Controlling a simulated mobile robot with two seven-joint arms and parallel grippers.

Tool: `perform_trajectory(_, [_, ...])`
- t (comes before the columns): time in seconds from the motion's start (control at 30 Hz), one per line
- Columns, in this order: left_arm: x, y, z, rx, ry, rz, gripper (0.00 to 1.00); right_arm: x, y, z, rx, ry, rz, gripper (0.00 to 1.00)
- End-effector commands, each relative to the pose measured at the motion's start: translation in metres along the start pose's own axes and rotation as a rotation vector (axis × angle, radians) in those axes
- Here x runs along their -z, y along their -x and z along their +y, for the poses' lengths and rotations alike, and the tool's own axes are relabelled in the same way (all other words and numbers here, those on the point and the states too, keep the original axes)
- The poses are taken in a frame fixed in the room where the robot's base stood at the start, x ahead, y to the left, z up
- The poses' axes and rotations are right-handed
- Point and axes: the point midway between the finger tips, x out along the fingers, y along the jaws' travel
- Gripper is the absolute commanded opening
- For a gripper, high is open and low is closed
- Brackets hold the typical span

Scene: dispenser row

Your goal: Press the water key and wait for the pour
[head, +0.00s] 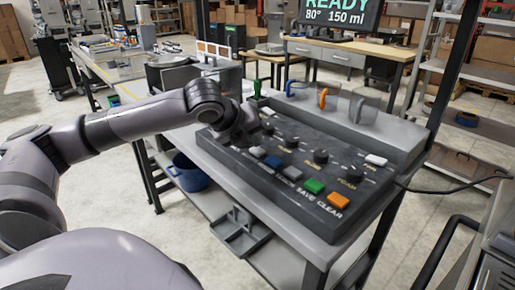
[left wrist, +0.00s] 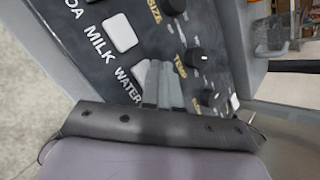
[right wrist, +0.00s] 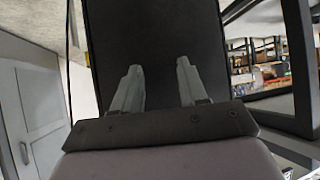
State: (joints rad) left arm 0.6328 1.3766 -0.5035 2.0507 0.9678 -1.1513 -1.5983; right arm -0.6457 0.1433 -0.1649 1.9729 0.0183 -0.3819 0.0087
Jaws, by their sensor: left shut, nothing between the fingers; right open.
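The dark control panel (head: 330,160) lies sloped on the bench, with knobs and coloured keys. In the left wrist view the label WATER (left wrist: 128,85) shows beside my left gripper (left wrist: 161,68), below the label MILK (left wrist: 100,40) and a white key (left wrist: 121,35). My left gripper is shut and empty, its fingertips over the panel beside WATER. The display (head: 335,12) reads READY, 80°, 150 ml. My right gripper (right wrist: 160,75) is open and empty before a dark surface.
Clear cups (head: 360,105) and blue, orange and green handles stand behind the panel. A blue pot (head: 188,173) sits on the lower shelf. A green key (head: 314,186) and an orange key (head: 338,201) lie along the panel's front edge.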

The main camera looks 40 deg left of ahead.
Motion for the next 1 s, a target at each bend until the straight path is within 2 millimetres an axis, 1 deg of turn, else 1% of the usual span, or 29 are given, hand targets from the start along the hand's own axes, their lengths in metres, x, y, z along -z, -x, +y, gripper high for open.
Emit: perform_trajectory(1.0, [0.0046,-0.0062,0.0048,-0.002,-0.001,0.000,0.00,0.0000,0.0001,-0.0007,0.001,0.000,0.000,0.43])
